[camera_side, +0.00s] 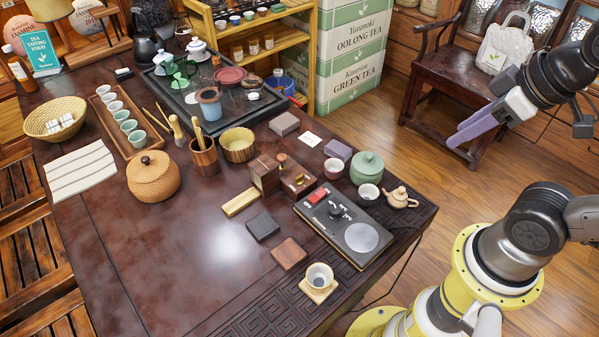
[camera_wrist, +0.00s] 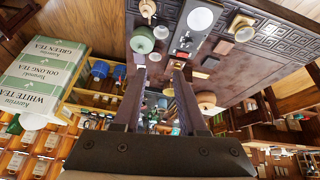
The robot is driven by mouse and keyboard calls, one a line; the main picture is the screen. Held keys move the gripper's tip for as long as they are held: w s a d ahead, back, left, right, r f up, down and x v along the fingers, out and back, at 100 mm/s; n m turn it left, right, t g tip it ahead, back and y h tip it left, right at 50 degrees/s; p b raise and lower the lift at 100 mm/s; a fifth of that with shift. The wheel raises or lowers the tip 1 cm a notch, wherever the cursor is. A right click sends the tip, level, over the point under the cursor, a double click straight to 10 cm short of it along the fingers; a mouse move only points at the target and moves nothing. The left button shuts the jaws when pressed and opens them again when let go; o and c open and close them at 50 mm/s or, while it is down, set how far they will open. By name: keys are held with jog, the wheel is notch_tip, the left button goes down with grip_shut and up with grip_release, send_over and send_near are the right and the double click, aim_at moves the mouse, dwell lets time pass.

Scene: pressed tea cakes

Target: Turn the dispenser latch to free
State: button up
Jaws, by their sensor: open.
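My gripper (camera_side: 460,136) is open and empty, high to the right of the table, apart from everything. Its two fingers (camera_wrist: 159,62) stand apart in the wrist view.
A cup on a coaster (camera_side: 319,277) is at the front edge. Flat blocks (camera_side: 289,253) lie left of the panel. A chair (camera_side: 455,80) stands beyond the table.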

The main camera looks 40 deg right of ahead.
jog(key=w+r+n, duration=0.5)
jog(key=w+n, duration=0.1)
jog(key=n+g, duration=0.6)
jog(key=n, duration=0.4)
send_over(299, 176)
notch_tip(299, 176, down, 18)
notch_tip(299, 176, down, 13)
jog(key=shift+f, duration=0.1)
grip_shut()
